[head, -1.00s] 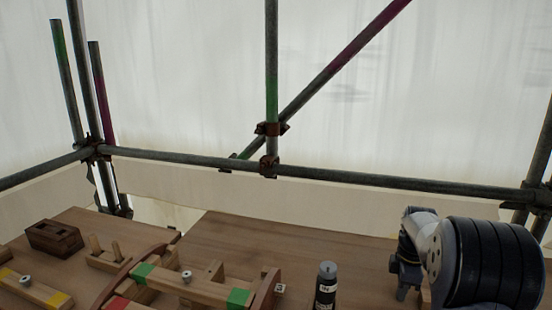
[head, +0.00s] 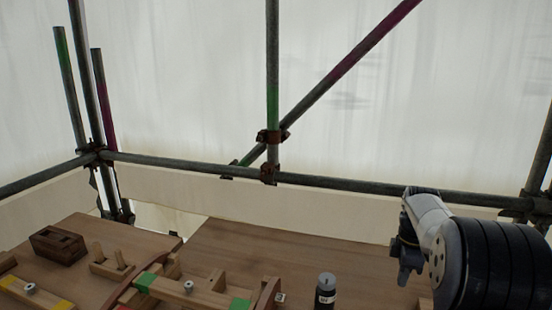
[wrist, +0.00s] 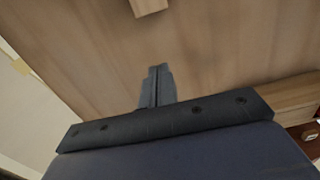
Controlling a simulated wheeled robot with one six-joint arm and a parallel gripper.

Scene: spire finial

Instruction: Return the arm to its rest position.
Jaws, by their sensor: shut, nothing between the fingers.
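My gripper (wrist: 154,85) is shut and empty in the wrist view, its two dark fingers together above the bare wooden table. In the head view my gripper (head: 404,272) is at the lower right, small and dark, hanging at the end of my folded white and black arm. A light wooden block (wrist: 148,6) lies on the table beyond the fingertips in the wrist view, apart from them.
On the wooden table (head: 250,248), a dark bottle (head: 325,291) stands left of my arm. A wooden frame with green-marked bars (head: 190,290) and a dark wooden block (head: 58,245) lie to the left. Scaffold tubes (head: 340,182) run behind the table.

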